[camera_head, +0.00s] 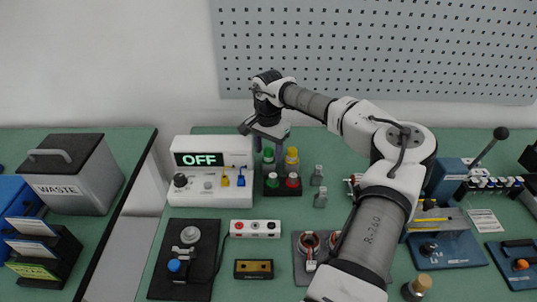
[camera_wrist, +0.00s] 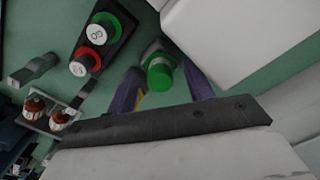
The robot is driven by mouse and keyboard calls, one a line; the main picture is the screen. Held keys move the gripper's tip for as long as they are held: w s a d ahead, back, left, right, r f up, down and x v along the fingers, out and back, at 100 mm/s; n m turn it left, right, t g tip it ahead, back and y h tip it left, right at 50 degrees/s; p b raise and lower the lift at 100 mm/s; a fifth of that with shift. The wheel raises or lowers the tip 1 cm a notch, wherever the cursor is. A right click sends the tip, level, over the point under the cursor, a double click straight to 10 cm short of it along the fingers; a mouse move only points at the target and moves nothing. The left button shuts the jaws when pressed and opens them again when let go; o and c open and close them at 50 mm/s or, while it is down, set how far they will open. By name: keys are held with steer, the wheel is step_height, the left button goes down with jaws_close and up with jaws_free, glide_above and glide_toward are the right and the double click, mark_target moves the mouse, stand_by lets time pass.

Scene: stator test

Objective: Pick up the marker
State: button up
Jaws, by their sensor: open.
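A green-capped cylinder (camera_wrist: 159,75), which may be the marker, stands upright between my gripper's fingers in the wrist view. It also shows in the head view (camera_head: 268,156) behind the black block, just under my gripper. My gripper (camera_head: 268,146) points down there and is open. In the wrist view its purple fingers (camera_wrist: 161,68) lie on either side of the green cap, and I see no grip on it. A yellow-capped bottle (camera_head: 292,157) stands just to the right. Part of yellow shows behind the fingers in the wrist view; my gripper body hides the rest.
A black block (camera_head: 283,192) with round green and red caps stands in front. The white instrument reading OFF (camera_head: 211,165) is close on the left. Two small grey blocks stand to the right. My arm covers much of the bench.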

steer(key=shift+f, duration=0.4)
steer(key=shift+c, duration=0.2)
steer(key=c, duration=1)
